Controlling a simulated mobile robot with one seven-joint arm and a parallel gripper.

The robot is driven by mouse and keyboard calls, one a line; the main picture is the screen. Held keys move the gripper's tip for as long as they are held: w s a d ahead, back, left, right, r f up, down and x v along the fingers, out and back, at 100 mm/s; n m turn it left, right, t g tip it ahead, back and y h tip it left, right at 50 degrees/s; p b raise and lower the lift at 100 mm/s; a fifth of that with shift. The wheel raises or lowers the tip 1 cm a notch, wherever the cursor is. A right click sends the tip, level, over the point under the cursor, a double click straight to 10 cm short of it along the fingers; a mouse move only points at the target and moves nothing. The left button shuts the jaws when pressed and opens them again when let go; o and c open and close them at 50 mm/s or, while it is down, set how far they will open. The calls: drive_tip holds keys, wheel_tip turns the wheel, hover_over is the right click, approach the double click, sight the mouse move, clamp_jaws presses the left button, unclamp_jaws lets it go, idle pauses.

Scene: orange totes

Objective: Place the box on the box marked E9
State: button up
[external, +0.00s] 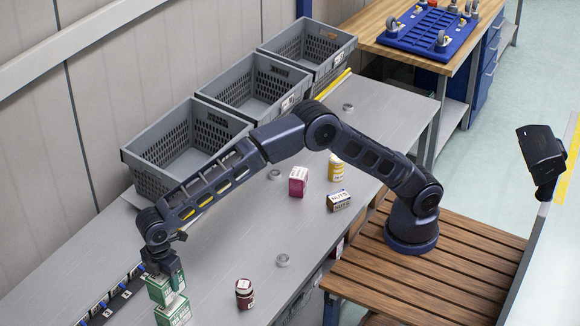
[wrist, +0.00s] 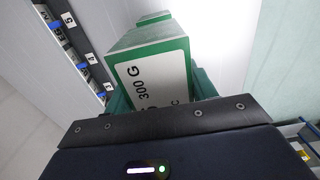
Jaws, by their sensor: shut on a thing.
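A green and white box (external: 158,291) is held in my gripper (external: 170,280), which is shut on it at the near left of the grey table. In the wrist view, the held box (wrist: 150,72) shows a white face with "300 G" and green edges, between the fingers of my gripper (wrist: 162,92). A second green and white box (external: 173,313) is just below and in front of it in the external view. A green box top (wrist: 154,18) also shows beyond the held box in the wrist view. I cannot read an E9 mark on any box, nor tell whether the two boxes touch.
A dark strip with white labels (external: 112,298) runs along the table's left edge. A dark red jar (external: 244,293) stands to the right. A pink box (external: 298,181), a NUTS box (external: 339,201) and a yellow jar (external: 335,167) are farther back. Grey crates (external: 188,150) line the wall.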

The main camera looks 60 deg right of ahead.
drive_tip(key=shift+f, duration=2.4)
drive_tip(key=o, duration=1.1)
drive_tip(key=shift+f, duration=0.15)
drive_tip(key=shift+c, duration=0.2)
wheel_tip(320, 180, up, 12)
drive_tip(key=shift+r, duration=0.15)
